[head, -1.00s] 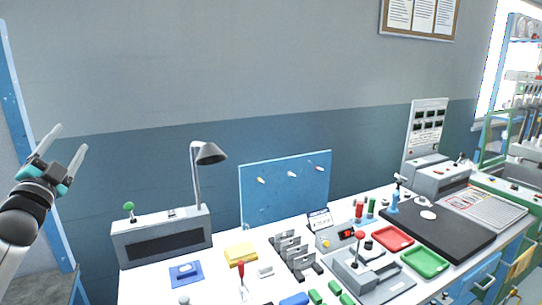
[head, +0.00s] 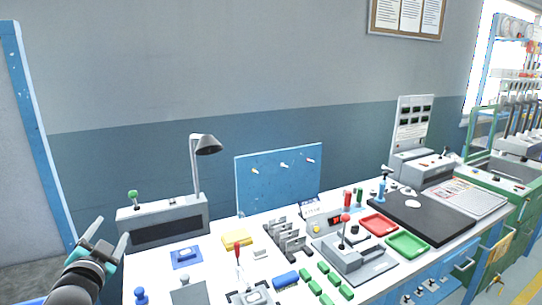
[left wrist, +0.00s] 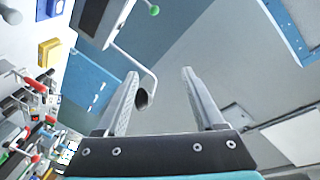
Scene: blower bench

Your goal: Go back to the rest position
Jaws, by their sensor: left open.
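My left gripper (head: 108,236) is at the lower left of the head view, left of the workbench (head: 215,262), with its fingers pointing up. In the left wrist view the left gripper (left wrist: 160,85) has its two fingers spread apart with nothing between them. The wrist camera looks past the fingers at the lamp, the blue pegboard and the wall. My right gripper is in neither view.
A grey box with a green knob (head: 162,222) stands at the bench's left end, close to the left gripper. Behind it rises a desk lamp (head: 205,146). A blue pegboard (head: 262,180), a red tray (head: 379,224) and a green tray (head: 408,244) are further right.

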